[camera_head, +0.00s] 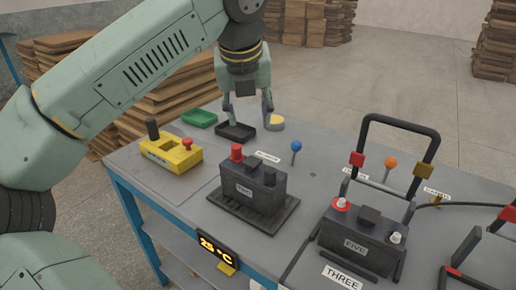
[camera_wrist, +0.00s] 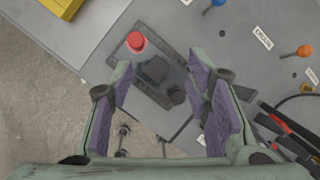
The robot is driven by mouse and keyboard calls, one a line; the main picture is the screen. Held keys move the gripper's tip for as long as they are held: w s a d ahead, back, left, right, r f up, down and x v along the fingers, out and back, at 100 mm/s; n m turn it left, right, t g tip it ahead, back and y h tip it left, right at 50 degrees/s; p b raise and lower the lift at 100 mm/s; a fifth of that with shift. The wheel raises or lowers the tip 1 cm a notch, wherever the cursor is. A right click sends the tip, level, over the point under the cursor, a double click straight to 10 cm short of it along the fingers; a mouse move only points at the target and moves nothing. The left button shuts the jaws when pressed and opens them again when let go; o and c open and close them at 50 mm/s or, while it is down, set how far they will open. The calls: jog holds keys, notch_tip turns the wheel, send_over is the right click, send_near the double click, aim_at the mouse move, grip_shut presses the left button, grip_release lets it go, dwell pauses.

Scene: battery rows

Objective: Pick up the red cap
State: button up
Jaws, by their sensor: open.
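The red cap (camera_head: 237,152) sits upright on the left end of a dark battery (camera_head: 252,190) on the grey table. In the wrist view the red cap (camera_wrist: 137,42) shows near the top, just beyond the left fingertip and not between the fingers. My gripper (camera_head: 251,108) hangs pointing down above the table, apart from the battery in the head view. It is open and empty, and its two purple-padded fingers (camera_wrist: 162,85) are wide apart in the wrist view.
A yellow block device (camera_head: 172,153), green tray (camera_head: 199,118) and black tray (camera_head: 236,132) are at the left and back.

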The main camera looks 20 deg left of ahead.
aim_at(237, 147)
jog(key=shift+n+g+y, duration=0.4)
jog(key=shift+n+y, duration=0.1)
jog(key=a+f, duration=0.1)
jog(key=f, duration=0.1)
jog(key=w+a+f, duration=0.1)
jog(key=a+f, duration=0.1)
jog(key=shift+a+f+p, duration=0.15)
jog(key=shift+f+p, duration=0.2)
jog(key=shift+p, duration=0.05)
jog(key=shift+w+p+x, duration=0.1)
jog(key=shift+p+x, duration=0.45)
jog(key=shift+x, duration=1)
jog(key=shift+w+p+x, duration=0.15)
jog(key=shift+p+x, duration=0.35)
jog(key=shift+x, duration=1.05)
jog(key=shift+r, duration=0.1)
jog(key=shift+c, duration=0.3)
jog(key=c, duration=0.8)
